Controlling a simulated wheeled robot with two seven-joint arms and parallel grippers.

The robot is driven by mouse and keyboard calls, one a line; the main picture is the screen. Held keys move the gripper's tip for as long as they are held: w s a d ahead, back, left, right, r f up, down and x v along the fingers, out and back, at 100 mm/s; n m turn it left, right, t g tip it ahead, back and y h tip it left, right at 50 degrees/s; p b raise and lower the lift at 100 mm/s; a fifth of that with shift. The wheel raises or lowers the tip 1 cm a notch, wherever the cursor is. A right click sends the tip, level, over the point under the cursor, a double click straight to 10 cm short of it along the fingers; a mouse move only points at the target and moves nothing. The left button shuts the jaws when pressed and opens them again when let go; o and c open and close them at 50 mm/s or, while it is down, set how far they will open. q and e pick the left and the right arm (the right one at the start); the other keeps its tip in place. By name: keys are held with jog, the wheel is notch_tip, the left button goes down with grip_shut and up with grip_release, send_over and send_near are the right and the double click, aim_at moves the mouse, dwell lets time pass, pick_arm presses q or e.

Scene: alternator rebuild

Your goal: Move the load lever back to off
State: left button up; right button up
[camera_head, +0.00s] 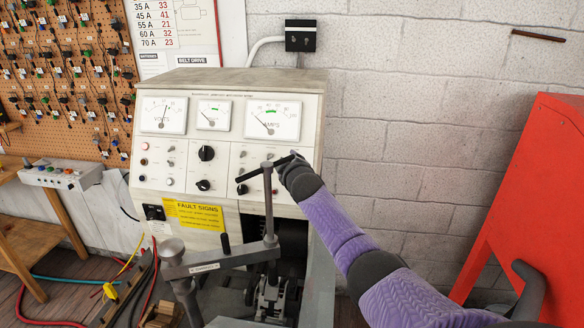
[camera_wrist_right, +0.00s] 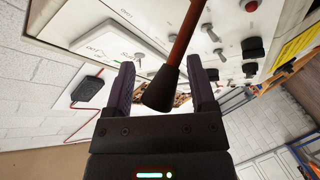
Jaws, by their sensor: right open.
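The load lever (camera_wrist_right: 163,88), a reddish-brown rod with a black tapered knob, shows in the right wrist view. Its knob lies between the two spread fingers of my right gripper (camera_wrist_right: 160,75), with space on both sides. In the head view my right gripper (camera_head: 288,163) is at the right side of the test bench panel, below the amps meter (camera_head: 272,120). There the lever is mostly hidden by the gripper, and I cannot make it out clearly. My left gripper is out of view.
Panel knobs (camera_head: 206,153) and a yellow fault sign (camera_head: 195,214) are to the left. A red cabinet (camera_head: 535,180) is at the right. Wall space between is clear.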

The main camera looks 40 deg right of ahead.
jog(key=p+v, duration=0.1)
jog(key=v, duration=0.8)
jog(key=shift+s, duration=0.3)
jog(key=shift+a, duration=0.1)
